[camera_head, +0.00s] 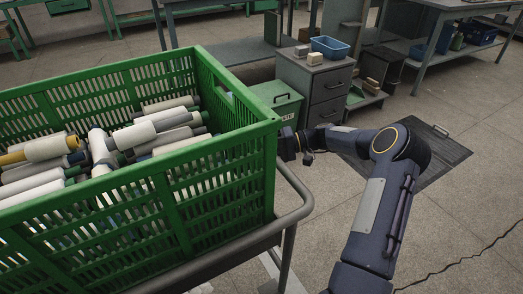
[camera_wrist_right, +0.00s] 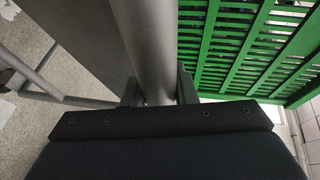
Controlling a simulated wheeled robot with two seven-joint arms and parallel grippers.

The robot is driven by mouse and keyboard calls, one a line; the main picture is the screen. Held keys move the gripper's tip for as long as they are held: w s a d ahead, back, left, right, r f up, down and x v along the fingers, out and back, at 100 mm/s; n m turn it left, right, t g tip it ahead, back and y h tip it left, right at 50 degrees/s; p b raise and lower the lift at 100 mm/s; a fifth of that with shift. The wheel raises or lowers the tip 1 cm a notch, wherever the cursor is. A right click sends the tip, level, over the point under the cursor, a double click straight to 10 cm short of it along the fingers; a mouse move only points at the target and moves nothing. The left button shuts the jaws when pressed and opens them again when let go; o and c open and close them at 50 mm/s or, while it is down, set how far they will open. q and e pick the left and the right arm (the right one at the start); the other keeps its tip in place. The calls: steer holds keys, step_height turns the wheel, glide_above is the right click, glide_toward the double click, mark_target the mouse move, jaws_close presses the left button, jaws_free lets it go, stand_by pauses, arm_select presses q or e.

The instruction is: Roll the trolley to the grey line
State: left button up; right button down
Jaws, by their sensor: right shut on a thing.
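The trolley (camera_head: 294,212) is a grey tubular frame in the head view's lower middle. It carries a large green slatted crate (camera_head: 262,127) full of yarn cones and tubes (camera_head: 158,130). The fingertips are hidden in the head view. My left gripper is out of view. A pale strip shows on the floor (camera_head: 271,262) below the trolley; I cannot tell whether it is the grey line.
A dark floor mat (camera_head: 440,160) lies beyond my right arm. A grey drawer cabinet (camera_head: 318,88) with a blue bin (camera_head: 330,47) and a green box (camera_head: 277,98) stand behind the crate. Workbenches line the back. Cracked floor at the lower right is clear.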

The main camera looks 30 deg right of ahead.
steer(key=c, duration=1.2)
jaws_free()
steer(key=shift+o, duration=0.2)
steer(key=p+v, duration=0.1)
steer(key=v, duration=0.6)
steer(key=shift+s+d+p, duration=0.2)
steer(key=shift+d+p, duration=0.1)
steer(key=shift+p, duration=0.1)
steer(key=shift+d, duration=0.1)
